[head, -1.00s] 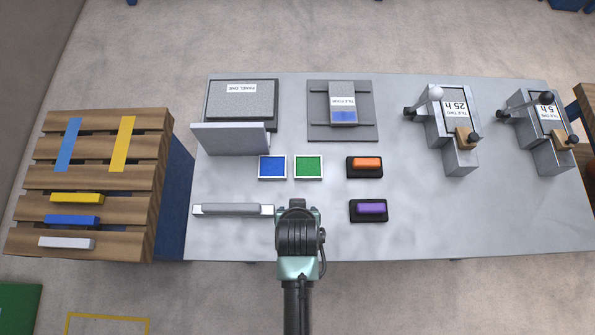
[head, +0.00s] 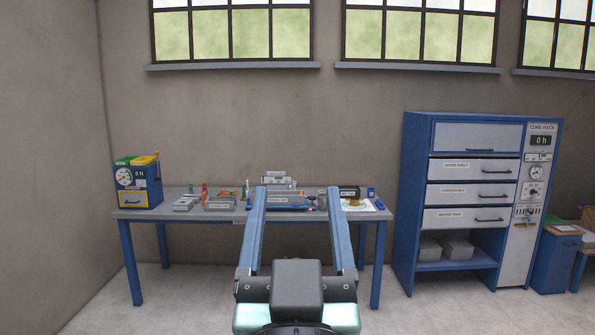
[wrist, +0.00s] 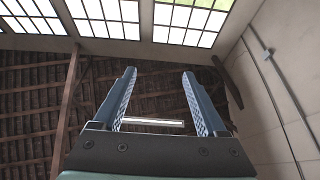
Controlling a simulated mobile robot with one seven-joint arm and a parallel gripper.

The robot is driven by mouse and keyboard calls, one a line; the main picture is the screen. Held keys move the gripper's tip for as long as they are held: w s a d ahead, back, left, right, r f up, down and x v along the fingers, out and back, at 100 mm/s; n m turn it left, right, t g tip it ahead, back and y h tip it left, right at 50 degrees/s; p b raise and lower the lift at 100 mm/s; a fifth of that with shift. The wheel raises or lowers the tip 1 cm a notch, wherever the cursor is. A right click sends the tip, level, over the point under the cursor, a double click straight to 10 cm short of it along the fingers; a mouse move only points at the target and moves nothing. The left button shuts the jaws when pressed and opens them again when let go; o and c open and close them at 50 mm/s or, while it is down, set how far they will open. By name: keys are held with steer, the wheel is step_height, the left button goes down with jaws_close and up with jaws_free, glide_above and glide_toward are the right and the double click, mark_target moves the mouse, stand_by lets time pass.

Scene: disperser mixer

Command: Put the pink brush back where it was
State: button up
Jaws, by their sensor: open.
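I cannot make out a pink brush in either view. My gripper (head: 296,190) is in the lower middle of the head view, with its two long blue fingers apart and nothing between them. Its fingers cover part of the workbench behind. In the wrist view my gripper (wrist: 158,72) is also open and empty, pointing up toward the roof and windows. Small items on the workbench (head: 150,214) are too small to tell apart well.
A blue gauge box (head: 138,183) stands at the bench's left end. A dark cylinder (head: 349,192) lies near its right end. A blue cabinet (head: 409,200) with grey drawers stands to the right.

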steer(key=s+r+t, duration=0.4)
steer(key=s+r, duration=0.4)
steer(key=r, duration=0.4)
steer(key=shift+s, duration=0.25)
step_height(320, 180, down, 3)
steer(key=b, duration=0.3)
